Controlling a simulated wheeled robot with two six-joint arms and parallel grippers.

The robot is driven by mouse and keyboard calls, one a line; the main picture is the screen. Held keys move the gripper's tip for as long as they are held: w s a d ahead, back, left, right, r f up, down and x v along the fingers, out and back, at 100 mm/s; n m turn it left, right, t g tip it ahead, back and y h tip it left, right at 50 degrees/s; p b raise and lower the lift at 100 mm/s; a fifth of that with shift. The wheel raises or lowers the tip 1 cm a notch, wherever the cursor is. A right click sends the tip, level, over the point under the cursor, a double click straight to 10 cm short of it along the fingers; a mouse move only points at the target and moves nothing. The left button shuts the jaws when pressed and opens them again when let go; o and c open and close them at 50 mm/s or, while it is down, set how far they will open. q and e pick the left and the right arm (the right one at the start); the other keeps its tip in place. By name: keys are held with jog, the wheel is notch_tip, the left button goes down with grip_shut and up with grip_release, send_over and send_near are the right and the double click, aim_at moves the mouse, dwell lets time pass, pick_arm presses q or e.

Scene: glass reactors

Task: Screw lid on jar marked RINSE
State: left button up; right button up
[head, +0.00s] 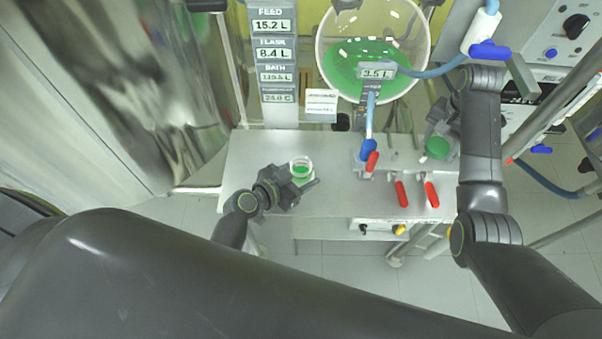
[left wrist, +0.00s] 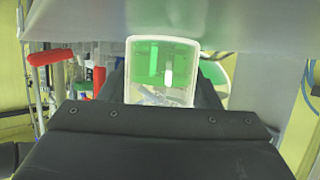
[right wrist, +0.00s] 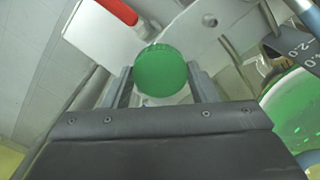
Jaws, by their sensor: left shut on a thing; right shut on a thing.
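A small clear jar (head: 302,168) with green contents stands at the left part of the steel bench. My left gripper (head: 292,186) is shut around its side; in the left wrist view the jar (left wrist: 162,72) sits upright between the fingers, its marking not readable. A green round lid (head: 438,148) is in my right gripper (head: 440,136), near the right end of the bench. In the right wrist view the lid (right wrist: 160,70) lies between the two fingertips, its flat face towards the camera. The lid and the jar are well apart.
The steel bench (head: 335,190) has red-handled valves (head: 402,194) along its front right. A blue and red valve (head: 369,152) hangs between jar and lid, under a large glass vessel (head: 330,65) of green liquid. A display column (head: 276,55) stands behind the jar.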

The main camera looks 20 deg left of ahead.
pick_arm(q)
jog(key=shift+f, duration=0.1)
pick_arm(e)
jog(key=shift+f, duration=0.2)
pick_arm(q)
jog(key=o, duration=1.4)
jog(key=shift+r, duration=0.2)
pick_arm(e)
jog(key=shift+r, duration=0.25)
pick_arm(q)
jog(key=shift+s+a, duration=0.15)
jog(key=shift+s, duration=0.05)
pick_arm(e)
jog(key=shift+f, duration=0.15)
pick_arm(q)
jog(key=b+v, duration=0.2)
jog(key=v, duration=0.9)
jog(key=shift+s+r, duration=0.15)
jog(key=shift+s, duration=0.05)
pick_arm(e)
notch_tip(320, 180, down, 2)
jog(key=shift+f, duration=0.1)
